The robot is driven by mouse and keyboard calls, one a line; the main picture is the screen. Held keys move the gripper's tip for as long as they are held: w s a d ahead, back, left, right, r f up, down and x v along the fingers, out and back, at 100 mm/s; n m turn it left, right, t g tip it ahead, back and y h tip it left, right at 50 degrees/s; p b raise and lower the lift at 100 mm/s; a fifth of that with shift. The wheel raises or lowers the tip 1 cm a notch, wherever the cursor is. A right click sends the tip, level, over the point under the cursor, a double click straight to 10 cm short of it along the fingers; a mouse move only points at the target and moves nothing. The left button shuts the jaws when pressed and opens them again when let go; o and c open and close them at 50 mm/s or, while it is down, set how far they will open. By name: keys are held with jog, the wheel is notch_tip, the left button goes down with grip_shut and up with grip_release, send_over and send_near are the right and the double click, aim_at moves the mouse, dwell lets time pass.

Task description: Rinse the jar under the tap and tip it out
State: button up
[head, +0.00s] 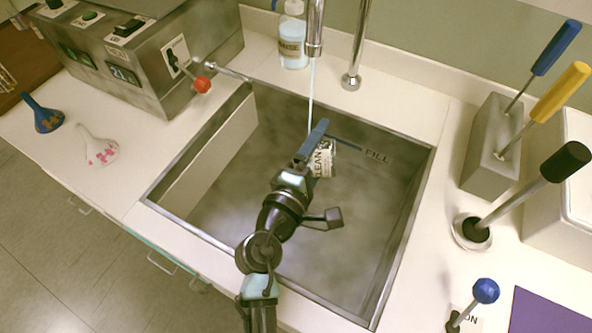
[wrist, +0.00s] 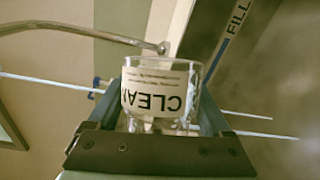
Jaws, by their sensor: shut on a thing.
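The jar (head: 325,158) is a small clear container with a white label reading CLEAN. My gripper (head: 314,150) is shut on it over the sink (head: 230,205). The near blue finger hides part of the jar in the head view. The jar (wrist: 160,92) sits between the fingers of my gripper (wrist: 160,115) in the wrist view, its label text upside down there. The tap (head: 314,40) is running. Its thin pale water stream (head: 311,90) comes down to the blue finger and jar. I cannot tell whether water enters the jar.
A blue line marked FILL (head: 376,156) is on the sink's back wall. A red-knobbed lever (head: 201,85) juts near the sink's back left corner. A soap bottle (head: 292,40) stands behind. A tool block (head: 492,150) and a black-handled plunger (head: 520,190) stand right.

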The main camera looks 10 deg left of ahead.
jog(key=shift+a+r+n+b, duration=0.1)
jog(key=shift+a+n+b, duration=0.1)
jog(key=shift+n+b, duration=0.3)
jog(key=shift+r+t, duration=0.25)
jog(key=shift+t, duration=0.05)
dwell(0.7)
jog(key=shift+a+r+n, duration=0.2)
jog(key=shift+r+n, duration=0.3)
jog(key=shift+n, duration=0.2)
jog(key=shift+d+f+m+p, duration=0.2)
jog(key=shift+f+m, duration=0.25)
jog(key=shift+m, duration=0.2)
jog(key=shift+d+f+m+p, duration=0.2)
jog(key=shift+f+m, duration=0.2)
jog(key=shift+m, duration=0.25)
